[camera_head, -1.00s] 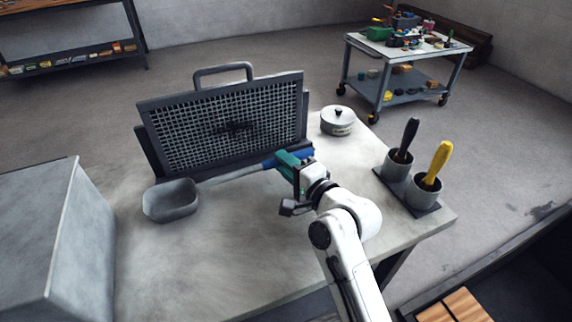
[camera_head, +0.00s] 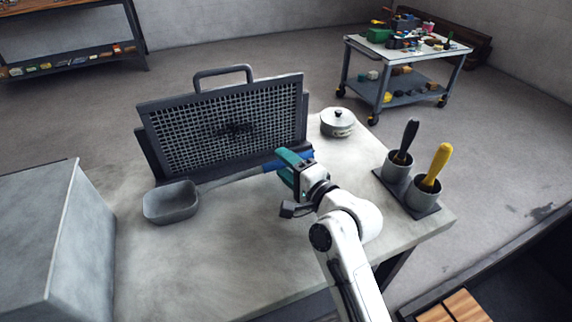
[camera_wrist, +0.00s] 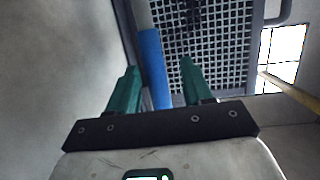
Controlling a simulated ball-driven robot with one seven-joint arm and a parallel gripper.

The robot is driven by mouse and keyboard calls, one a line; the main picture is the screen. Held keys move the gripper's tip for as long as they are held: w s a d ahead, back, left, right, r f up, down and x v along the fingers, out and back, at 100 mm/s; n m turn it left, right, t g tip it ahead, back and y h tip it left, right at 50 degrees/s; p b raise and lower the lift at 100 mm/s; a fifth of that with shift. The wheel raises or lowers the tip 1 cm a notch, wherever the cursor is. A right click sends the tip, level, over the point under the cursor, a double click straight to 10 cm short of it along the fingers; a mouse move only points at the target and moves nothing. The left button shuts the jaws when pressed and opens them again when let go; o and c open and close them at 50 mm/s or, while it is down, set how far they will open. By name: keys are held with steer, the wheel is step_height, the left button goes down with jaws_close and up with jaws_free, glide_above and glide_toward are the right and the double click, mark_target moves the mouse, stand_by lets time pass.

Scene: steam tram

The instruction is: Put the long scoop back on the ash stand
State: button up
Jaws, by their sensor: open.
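The long scoop has a grey pan (camera_head: 171,203) and a blue handle (camera_head: 302,156). It lies along the foot of a mesh screen (camera_head: 228,126), pan to the left. My gripper (camera_head: 287,165) is open at the handle, its teal fingers on either side of it. In the wrist view the blue handle (camera_wrist: 153,68) runs between the spread fingers; contact cannot be told. I cannot tell for sure which thing is the ash stand; a dark base (camera_head: 425,209) at the right bears two cups with a black-handled and a yellow-handled tool.
A lidded grey pot (camera_head: 338,122) stands behind my gripper at the table's back right. A big grey box (camera_head: 45,240) is at the left. The table top (camera_head: 215,265) in front is clear. A wheeled cart (camera_head: 408,55) stands farther off.

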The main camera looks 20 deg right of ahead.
steer(key=v, duration=1.1)
steer(key=shift+s+d, duration=0.15)
steer(key=shift+s, duration=0.25)
